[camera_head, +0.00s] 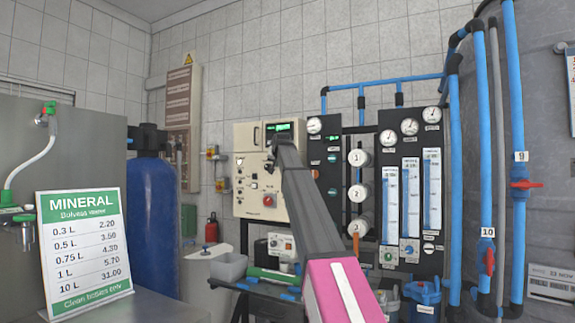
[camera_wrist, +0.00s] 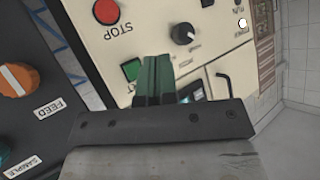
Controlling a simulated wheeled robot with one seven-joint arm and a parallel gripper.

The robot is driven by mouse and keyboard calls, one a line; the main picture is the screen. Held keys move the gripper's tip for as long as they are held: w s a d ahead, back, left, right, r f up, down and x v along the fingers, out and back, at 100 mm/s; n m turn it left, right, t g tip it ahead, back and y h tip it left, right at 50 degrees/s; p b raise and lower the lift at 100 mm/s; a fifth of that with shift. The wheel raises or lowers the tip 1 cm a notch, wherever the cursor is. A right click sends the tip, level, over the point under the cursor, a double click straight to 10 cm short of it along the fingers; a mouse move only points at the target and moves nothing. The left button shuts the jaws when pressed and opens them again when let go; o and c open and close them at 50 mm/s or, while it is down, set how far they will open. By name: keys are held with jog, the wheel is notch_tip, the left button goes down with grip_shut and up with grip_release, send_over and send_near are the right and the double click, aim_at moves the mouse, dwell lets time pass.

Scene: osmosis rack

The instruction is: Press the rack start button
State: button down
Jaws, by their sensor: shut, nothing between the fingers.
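The cream control panel (camera_head: 249,165) of the rack stands in the middle of the head view. In the wrist view the panel appears turned, with a red button (camera_wrist: 105,11) marked STOP at the top. A green button (camera_wrist: 131,69) sits below it; no label for it is readable. My gripper (camera_wrist: 156,60) is shut and empty, its green fingers pointing at the panel. The fingertips appear just right of the green button in the picture, partly beside its edge. I cannot tell whether they touch the panel. In the head view my arm hides part of the panel.
A black selector knob (camera_wrist: 184,33) and a door handle (camera_wrist: 223,88) are near the fingers. An orange knob (camera_wrist: 18,80) marked FEED is on the dark panel at left. Blue pipes (camera_head: 487,150) and gauges stand right; a price sign (camera_head: 82,250) stands left.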

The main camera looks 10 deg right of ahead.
jog(key=w+d, duration=0.4)
jog(key=w, duration=0.2)
jog(key=shift+w+d, duration=0.3)
jog(key=shift+d, duration=0.1)
dwell(1.8)
jog(key=shift+w+d, duration=0.25)
jog(key=shift+w, duration=0.1)
jog(key=shift+w+d, duration=0.25)
jog(key=shift+w, duration=0.1)
dwell(0.9)
jog(key=shift+s, duration=0.1)
jog(key=shift+s+a, duration=0.5)
jog(key=shift+s, duration=0.1)
jog(key=shift+s, duration=0.1)
dwell(0.3)
jog(key=s+a, duration=0.1)
jog(key=s, duration=0.1)
jog(key=s+a, duration=0.2)
dwell(0.4)
